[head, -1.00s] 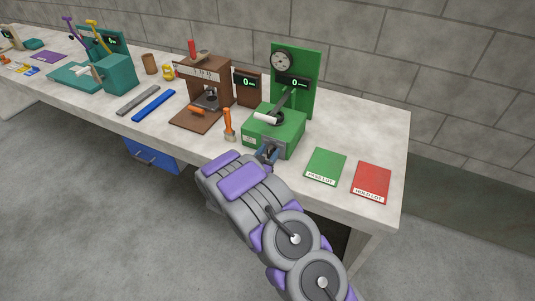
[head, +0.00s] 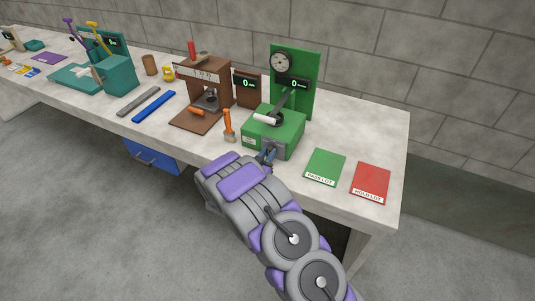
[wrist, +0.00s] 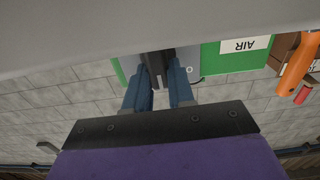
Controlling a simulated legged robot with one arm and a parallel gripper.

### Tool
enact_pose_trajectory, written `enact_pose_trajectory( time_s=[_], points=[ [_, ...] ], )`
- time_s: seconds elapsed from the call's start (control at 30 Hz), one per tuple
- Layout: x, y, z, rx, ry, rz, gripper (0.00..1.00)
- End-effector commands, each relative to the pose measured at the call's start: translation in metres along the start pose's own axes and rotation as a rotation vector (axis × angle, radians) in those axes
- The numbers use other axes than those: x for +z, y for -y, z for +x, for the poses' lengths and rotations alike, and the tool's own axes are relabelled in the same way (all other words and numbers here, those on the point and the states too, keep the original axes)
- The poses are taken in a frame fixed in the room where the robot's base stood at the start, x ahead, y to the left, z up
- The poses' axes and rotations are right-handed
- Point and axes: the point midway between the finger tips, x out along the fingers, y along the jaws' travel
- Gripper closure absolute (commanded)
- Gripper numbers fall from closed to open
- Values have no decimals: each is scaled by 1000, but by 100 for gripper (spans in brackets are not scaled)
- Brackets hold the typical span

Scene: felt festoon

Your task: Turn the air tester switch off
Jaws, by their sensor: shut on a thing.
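The green air tester (head: 274,131) stands on the bench, with a gauge and a lit display on its green back panel (head: 296,66). A grey switch plate (head: 274,149) is on its front face. In the wrist view the tester's green front (wrist: 222,57) bears an AIR label, upside down. My gripper (head: 267,157) is at the switch plate; in the wrist view its blue fingers (wrist: 163,75) are shut on the dark switch lever (wrist: 158,68). The fingers partly hide the lever, and its exact position is hard to tell.
An orange-handled tool (head: 228,124) stands just left of the tester. A brown press (head: 204,88) is beyond it. A green PASS LOT card (head: 325,166) and a red HOLD LOT card (head: 371,181) lie to the right. The bench's front edge is below my gripper.

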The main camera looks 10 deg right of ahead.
Motion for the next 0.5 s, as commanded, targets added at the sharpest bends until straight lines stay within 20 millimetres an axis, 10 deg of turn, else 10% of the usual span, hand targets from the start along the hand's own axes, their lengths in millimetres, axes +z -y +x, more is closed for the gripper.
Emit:
enact_pose_trajectory(
  time_s=[0.5],
  points=[
    [-4, 7, 0, -5, 0, -322, 100]
  ],
)
